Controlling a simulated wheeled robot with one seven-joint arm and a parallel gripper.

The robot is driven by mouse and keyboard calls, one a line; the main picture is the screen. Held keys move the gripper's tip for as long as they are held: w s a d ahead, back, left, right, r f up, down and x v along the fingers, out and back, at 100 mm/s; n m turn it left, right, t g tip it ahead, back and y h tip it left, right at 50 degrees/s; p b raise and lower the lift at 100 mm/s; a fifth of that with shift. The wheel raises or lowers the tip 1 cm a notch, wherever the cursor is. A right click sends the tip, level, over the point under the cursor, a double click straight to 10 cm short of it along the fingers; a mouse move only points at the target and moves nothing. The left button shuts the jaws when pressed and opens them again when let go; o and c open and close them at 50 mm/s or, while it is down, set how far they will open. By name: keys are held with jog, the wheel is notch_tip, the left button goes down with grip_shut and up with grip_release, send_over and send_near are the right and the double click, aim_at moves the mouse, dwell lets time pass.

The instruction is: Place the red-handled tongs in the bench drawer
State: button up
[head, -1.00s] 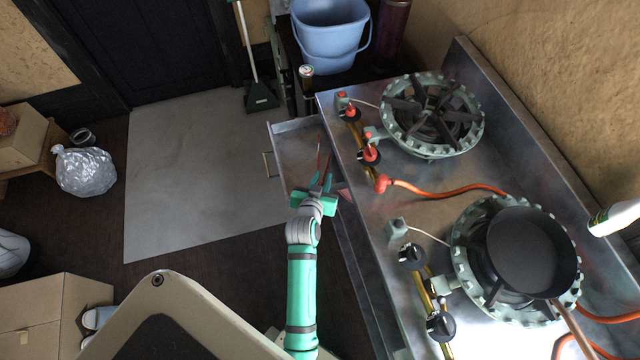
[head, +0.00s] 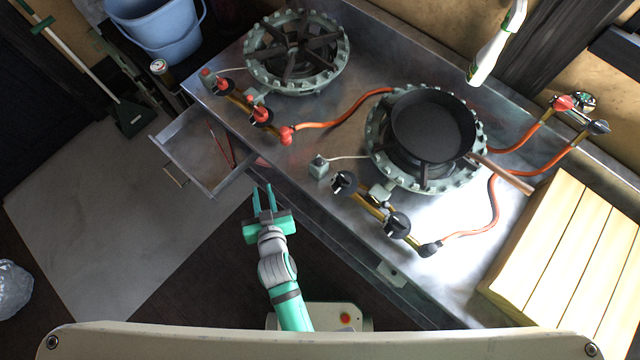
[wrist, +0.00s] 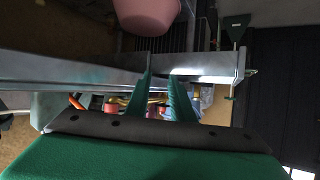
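The bench drawer (head: 187,143) is pulled open from the steel bench, at the left in the head view. The thin red-handled tongs (head: 221,148) lie inside it, towards its right side; their far end is hard to make out. My gripper (head: 263,188) is outside the drawer, to its lower right, in front of the bench. Its two green fingers are apart with nothing between them. The fingers also show in the wrist view (wrist: 162,95), spread and empty. The tongs cannot be made out in the wrist view.
The bench (head: 330,105) carries two burners, one with a black pan (head: 432,125), plus orange hoses and valves. A slatted wooden board (head: 560,250) is at right. A blue bucket (head: 155,28) stands beyond the drawer. Grey floor (head: 100,220) left of the drawer is clear.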

jog(key=s+d+r+m+t+h, duration=0.1)
jog(key=s+d+r+h, duration=0.1)
jog(key=s+d+r, duration=0.4)
jog(key=s+d+r+m+t+h, duration=0.2)
jog(key=s+d+r, duration=0.5)
jog(key=s+d, duration=0.3)
jog(key=v, duration=0.3)
jog(key=shift+s+d, duration=0.25)
jog(key=shift+d, duration=0.15)
jog(key=shift+f, duration=0.1)
